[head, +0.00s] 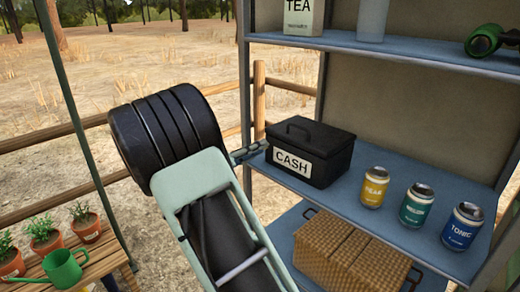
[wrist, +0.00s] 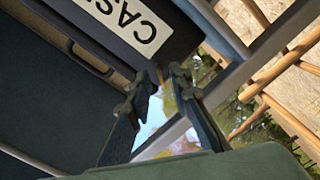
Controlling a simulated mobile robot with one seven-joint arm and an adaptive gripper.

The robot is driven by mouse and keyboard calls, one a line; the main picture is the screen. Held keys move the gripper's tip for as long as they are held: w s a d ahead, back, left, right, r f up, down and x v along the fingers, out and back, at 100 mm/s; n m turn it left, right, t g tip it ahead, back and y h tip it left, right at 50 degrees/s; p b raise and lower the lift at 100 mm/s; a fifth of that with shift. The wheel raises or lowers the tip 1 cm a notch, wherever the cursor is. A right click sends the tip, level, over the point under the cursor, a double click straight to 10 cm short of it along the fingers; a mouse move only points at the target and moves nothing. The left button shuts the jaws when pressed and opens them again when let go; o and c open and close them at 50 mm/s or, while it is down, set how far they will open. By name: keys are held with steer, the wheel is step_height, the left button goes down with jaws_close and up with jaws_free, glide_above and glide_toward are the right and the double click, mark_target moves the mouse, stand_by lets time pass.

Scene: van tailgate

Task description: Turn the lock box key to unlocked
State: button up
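The black cash box (head: 311,151) with a white CASH label and a top handle sits on the middle shelf. Its label face also shows in the wrist view (wrist: 118,22), tilted. My gripper (head: 262,147) is at the box's left side, mostly hidden behind my arm in the head view. In the wrist view, my gripper's two fingertips (wrist: 164,77) are close to the box's edge with a narrow gap between them. I see nothing held in that gap. I cannot make out the key or a keyhole in either view.
On the same blue shelf (head: 375,222) stand a yellow can (head: 374,188), a green can (head: 416,206) and a blue can (head: 462,227). A wicker basket (head: 350,250) is below. The shelf post (head: 244,80) stands near my gripper. Potted plants (head: 44,235) are at left.

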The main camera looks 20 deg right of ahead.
steer(key=shift+w+d, duration=0.25)
steer(key=shift+d, duration=0.4)
jaws_close()
steer(key=shift+n, duration=0.4)
steer(key=shift+n+p, duration=1.15)
steer(key=shift+n, duration=2.05)
